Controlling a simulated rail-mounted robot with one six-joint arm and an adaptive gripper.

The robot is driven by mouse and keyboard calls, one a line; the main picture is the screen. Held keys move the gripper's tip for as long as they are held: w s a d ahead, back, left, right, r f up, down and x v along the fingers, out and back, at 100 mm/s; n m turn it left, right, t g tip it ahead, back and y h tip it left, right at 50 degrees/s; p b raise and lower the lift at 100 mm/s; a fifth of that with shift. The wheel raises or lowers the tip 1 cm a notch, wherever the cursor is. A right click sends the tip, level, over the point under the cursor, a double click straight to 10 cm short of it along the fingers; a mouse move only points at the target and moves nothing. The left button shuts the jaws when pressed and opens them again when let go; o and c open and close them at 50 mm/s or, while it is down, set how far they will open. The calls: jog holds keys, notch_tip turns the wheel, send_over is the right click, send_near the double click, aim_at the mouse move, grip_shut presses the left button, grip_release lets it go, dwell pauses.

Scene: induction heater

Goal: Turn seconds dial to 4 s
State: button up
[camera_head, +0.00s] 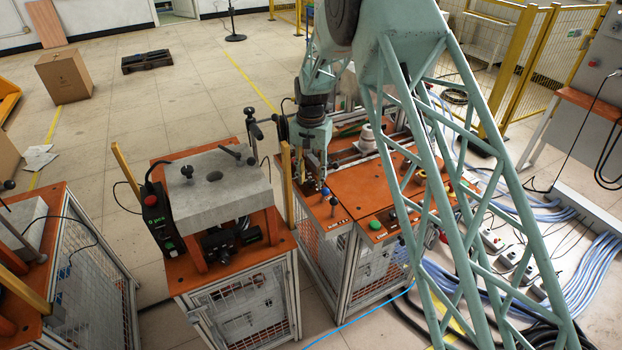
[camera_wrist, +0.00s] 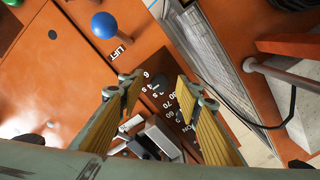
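My gripper (camera_wrist: 156,84) is open in the wrist view, its two yellow-lined fingers apart with nothing seen held between them. White dial numbers (camera_wrist: 154,88) show on a dark panel between and just beyond the fingertips. A second group of numbers (camera_wrist: 172,105), with 30, 70 and 60 readable, lies close to the right finger. The seconds dial's knob and pointer cannot be made out, so its setting is unclear. In the head view, my gripper (camera_head: 319,184) points down at the front left part of the orange-topped bench (camera_head: 352,188); the dial is hidden there.
Grey and white blocks (camera_wrist: 155,138) lie below the fingertips. A neighbouring bench with a grey slab (camera_head: 214,178) stands left. A green button (camera_head: 375,225) sits on the front right.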

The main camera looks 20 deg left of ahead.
aim_at(311, 181)
notch_tip(311, 181, up, 12)
dwell(1.0)
jog(key=shift+r, duration=0.1)
dwell(0.4)
